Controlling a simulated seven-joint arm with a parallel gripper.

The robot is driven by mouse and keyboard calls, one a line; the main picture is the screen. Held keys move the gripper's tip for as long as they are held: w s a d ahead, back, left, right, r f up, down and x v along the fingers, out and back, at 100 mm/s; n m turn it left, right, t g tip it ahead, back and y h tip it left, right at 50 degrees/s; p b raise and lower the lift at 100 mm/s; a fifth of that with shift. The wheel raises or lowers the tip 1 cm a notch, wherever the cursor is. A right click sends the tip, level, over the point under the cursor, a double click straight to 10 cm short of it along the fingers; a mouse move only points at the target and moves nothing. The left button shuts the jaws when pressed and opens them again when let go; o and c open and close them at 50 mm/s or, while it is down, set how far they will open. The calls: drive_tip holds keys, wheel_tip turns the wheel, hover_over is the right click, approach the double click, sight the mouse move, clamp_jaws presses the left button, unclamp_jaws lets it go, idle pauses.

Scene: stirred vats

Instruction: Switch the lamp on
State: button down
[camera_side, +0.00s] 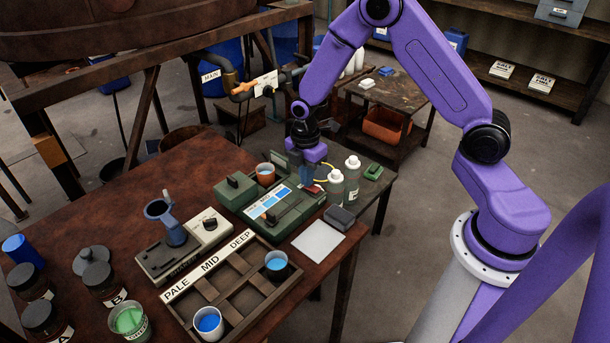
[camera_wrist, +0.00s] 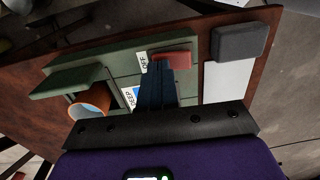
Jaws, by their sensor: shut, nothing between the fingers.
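A green metal instrument (camera_side: 287,218) with a PALE MID DEEP strip stands on the brown table; it also fills the middle of the wrist view (camera_wrist: 110,62). A red switch (camera_wrist: 174,57) sits on its top beside a white label reading OFF (camera_wrist: 143,61). No separate lamp and no glow can be made out. My gripper (camera_wrist: 162,68) is shut and empty, its blue fingers pointing at the red switch and overlapping its near edge. Whether they touch it cannot be told.
An orange cup (camera_side: 265,173) stands by the instrument. Two white-capped bottles (camera_side: 352,172) stand close right of my gripper. A dark grey block (camera_side: 340,218) and a white sheet (camera_side: 318,241) lie in front. A divided tray (camera_side: 236,290) holds cups of blue liquid.

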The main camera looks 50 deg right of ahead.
drive_tip(key=shift+s+r, duration=0.2)
drive_tip(key=shift+s, duration=0.1)
wheel_tip(320, 180, up, 14)
drive_tip(key=w, duration=0.2)
drive_tip(key=shift+w, duration=0.2)
idle(0.4)
